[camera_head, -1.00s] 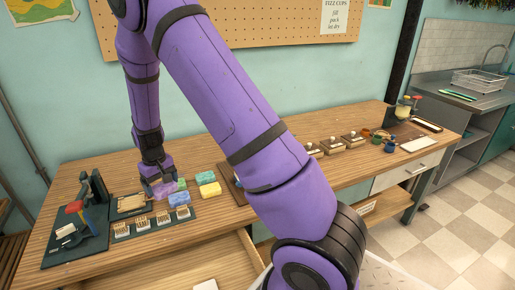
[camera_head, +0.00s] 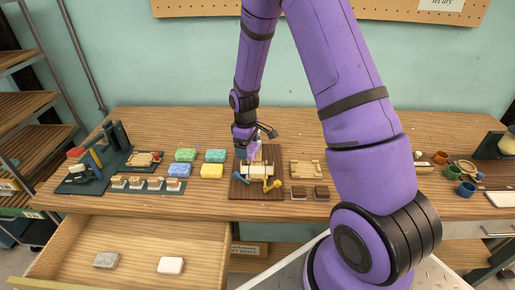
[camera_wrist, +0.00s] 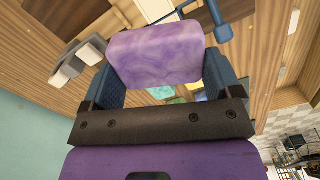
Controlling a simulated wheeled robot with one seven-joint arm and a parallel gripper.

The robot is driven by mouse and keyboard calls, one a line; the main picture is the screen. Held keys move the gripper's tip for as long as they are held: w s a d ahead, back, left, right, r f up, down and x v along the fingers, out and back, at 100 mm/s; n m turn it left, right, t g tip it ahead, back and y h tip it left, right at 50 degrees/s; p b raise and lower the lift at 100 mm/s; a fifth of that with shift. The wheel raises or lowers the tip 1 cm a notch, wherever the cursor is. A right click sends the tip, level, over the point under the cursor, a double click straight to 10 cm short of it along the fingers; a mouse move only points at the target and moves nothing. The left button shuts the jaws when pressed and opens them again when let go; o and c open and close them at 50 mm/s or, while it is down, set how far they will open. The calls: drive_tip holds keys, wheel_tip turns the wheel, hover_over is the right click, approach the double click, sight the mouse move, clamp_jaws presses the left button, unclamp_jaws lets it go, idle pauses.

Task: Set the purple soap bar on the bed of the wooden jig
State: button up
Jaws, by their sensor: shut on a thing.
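The purple soap bar (camera_wrist: 155,55), marbled, is held between the two dark blue fingers of my gripper (camera_wrist: 160,80) in the wrist view. In the head view my gripper (camera_head: 246,146) is over the back of a dark brown board, with a little of the purple soap (camera_head: 253,152) showing. The wooden jig (camera_head: 235,190) appears to be this dark board, with a pale bed (camera_head: 259,168) and blue and yellow handles at its front. The soap looks above the board; my gripper hides much of it, and I cannot tell its height or any contact.
Green, blue and yellow soap bars (camera_head: 211,171) stand left of the board. A dark green press (camera_head: 115,150) stands at the far left. An open drawer (camera_head: 140,245) juts out in front.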

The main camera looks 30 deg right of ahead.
sight(255, 148)
drive_tip(key=s+d+n, duration=0.1)
drive_tip(key=n, duration=0.1)
drive_tip(key=s+d+f+n, duration=0.1)
drive_tip(key=shift+f+n, duration=0.1)
drive_tip(key=shift+n, duration=0.3)
drive_tip(key=shift+f, duration=2.85)
drive_tip(key=shift+f, duration=0.55)
drive_tip(key=o, duration=0.8)
drive_tip(key=shift+r, duration=3)
